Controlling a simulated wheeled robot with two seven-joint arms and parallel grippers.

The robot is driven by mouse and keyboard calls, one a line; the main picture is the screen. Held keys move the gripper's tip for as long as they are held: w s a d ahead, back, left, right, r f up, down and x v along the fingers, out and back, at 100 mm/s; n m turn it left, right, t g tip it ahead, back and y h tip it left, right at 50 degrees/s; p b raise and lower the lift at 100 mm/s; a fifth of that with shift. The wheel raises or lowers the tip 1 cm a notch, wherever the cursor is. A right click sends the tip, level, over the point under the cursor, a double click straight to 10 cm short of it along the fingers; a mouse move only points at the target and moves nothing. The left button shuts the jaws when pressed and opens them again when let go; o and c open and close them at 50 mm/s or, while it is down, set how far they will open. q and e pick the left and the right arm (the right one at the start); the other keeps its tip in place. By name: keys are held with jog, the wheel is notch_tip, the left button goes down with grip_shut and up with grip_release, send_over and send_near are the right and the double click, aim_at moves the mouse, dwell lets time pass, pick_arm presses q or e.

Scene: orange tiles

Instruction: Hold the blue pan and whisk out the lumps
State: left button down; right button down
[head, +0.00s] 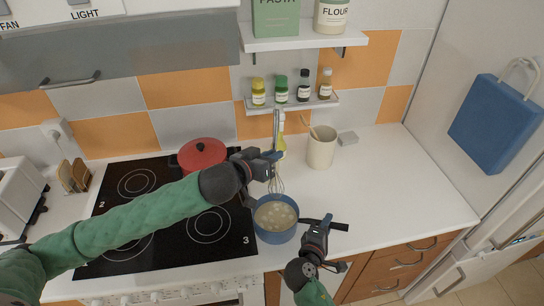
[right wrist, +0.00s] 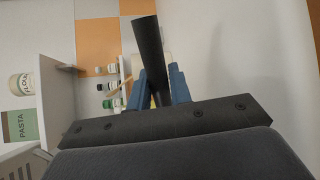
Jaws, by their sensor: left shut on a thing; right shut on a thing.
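The blue pan (head: 257,223) sits at the right front corner of the hob, partly over the white worktop. It holds a pale mixture (head: 274,214) with visible lumps. My right gripper (head: 318,227) is shut on the pan's black handle (head: 338,226), which also shows between the blue fingers in the right wrist view (right wrist: 149,45). My left gripper (head: 272,156) is shut on the whisk (head: 277,184). The whisk hangs upright with its wires down, at the pan's far rim. I cannot tell whether the wires touch the pan. The left gripper partly hides the whisk's handle.
A red lidded pot (head: 201,154) stands at the back of the black hob (head: 112,208), partly behind my left arm. A cream utensil jar (head: 321,148) stands behind the pan. A shelf (head: 293,104) with small bottles hangs above. The worktop to the right (head: 400,190) is clear.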

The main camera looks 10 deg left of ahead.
pick_arm(q)
notch_tip(320, 180, down, 12)
jog(key=shift+s+f, duration=0.15)
jog(key=shift+s, duration=0.1)
dwell(1.6)
jog(key=shift+d, duration=0.1)
jog(key=shift+w, duration=0.1)
